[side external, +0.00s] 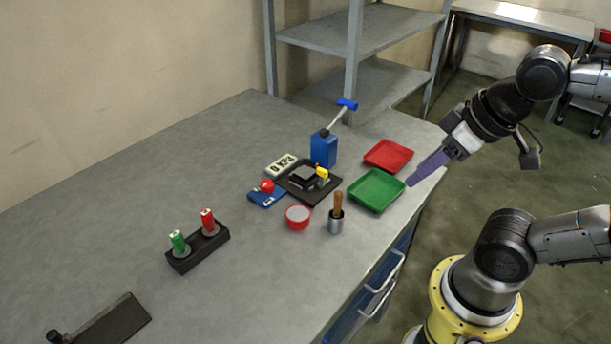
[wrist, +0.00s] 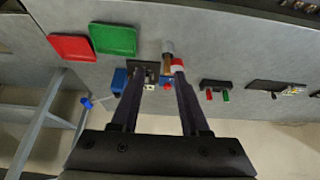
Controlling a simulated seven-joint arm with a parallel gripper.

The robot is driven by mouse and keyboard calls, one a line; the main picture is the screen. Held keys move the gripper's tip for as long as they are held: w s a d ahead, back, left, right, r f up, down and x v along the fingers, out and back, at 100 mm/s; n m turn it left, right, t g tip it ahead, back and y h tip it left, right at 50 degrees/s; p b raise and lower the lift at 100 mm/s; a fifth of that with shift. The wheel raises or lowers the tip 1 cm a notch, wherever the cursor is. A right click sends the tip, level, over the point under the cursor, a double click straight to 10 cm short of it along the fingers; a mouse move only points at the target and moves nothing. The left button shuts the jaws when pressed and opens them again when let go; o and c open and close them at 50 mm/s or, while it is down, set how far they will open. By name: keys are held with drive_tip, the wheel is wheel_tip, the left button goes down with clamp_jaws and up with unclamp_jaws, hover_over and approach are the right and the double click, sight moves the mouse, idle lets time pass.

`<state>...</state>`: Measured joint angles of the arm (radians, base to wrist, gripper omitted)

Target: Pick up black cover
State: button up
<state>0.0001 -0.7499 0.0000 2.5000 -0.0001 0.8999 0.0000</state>
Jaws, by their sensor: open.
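A small black block (side external: 303,176), which looks like the black cover, sits on a dark square base (side external: 322,194) near the middle of the table, beside a small yellow part (side external: 322,173). In the wrist view the dark base shows only partly between the fingers, and I cannot make out the cover there. My gripper (side external: 411,181) hangs in the air at the right, near the green tray and well apart from the black block. In the wrist view my gripper (wrist: 159,68) is open, with nothing held between its fingers.
Around the base are a blue box (side external: 323,150), a white display (side external: 281,166), a red bowl (side external: 298,216), a wooden-handled tool in a metal cup (side external: 336,218), a green tray (side external: 376,190) and a red tray (side external: 388,155).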

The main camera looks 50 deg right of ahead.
drive_tip(key=o, duration=0.9)
